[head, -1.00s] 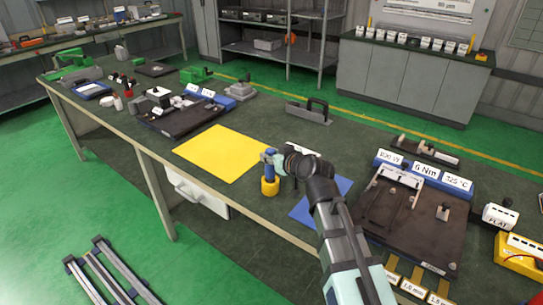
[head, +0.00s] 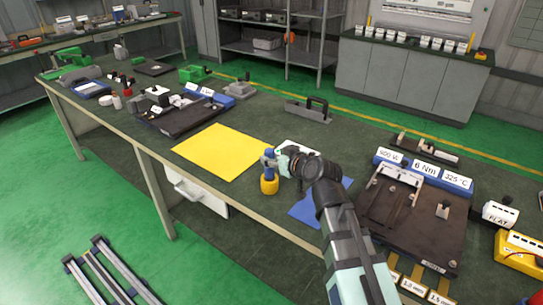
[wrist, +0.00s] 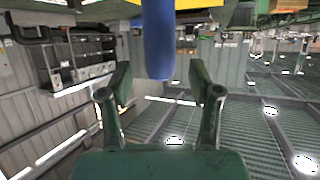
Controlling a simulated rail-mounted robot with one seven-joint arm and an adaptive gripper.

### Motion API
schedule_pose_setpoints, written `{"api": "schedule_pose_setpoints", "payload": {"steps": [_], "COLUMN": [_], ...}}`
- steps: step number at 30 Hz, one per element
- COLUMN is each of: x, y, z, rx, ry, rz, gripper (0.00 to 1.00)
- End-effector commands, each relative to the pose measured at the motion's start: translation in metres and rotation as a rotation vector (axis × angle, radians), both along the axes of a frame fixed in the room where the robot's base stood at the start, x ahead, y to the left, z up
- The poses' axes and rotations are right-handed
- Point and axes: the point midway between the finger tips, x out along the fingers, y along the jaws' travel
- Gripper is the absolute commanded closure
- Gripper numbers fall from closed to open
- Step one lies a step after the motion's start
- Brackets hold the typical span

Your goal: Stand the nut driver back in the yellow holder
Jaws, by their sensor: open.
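The nut driver (head: 267,165), with a blue handle, stands upright at the yellow holder (head: 269,186) near the table's front edge. Its lower end is hidden, and I cannot see how deep it sits. In the wrist view the blue handle (wrist: 157,42) comes down from the top of the picture, with its end between the fingertips. My gripper (wrist: 160,82) is open, with a gap on both sides of the handle. In the head view my gripper (head: 273,160) is just right of the handle, level with its upper part, its fingers partly hidden.
A yellow mat (head: 221,151) lies left of the holder and a blue mat (head: 306,211) lies to the right, under my arm. A dark fixture plate (head: 410,225) with labelled blue blocks fills the right side. A grey block with a handle (head: 309,112) stands behind.

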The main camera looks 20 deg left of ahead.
Motion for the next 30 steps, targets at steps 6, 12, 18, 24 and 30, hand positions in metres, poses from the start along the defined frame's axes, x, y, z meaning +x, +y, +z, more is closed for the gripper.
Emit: {"api": "schedule_pose_setpoints", "payload": {"steps": [6, 12, 18, 24, 30], "x": [-0.029, -0.047, -0.055, -0.055, -0.056], "y": [-0.033, -0.055, -0.064, -0.065, -0.06], "z": [0.017, 0.028, 0.034, 0.035, 0.035], "rx": [0.002, 0.001, 0.001, 0.001, 0.007], "ry": [-0.003, -0.002, -0.001, 0.0, 0.003], "rz": [-0.002, -0.001, 0.0, 0.001, 0.007], "gripper": [0.37, 0.37, 0.37, 0.37, 0.37]}}
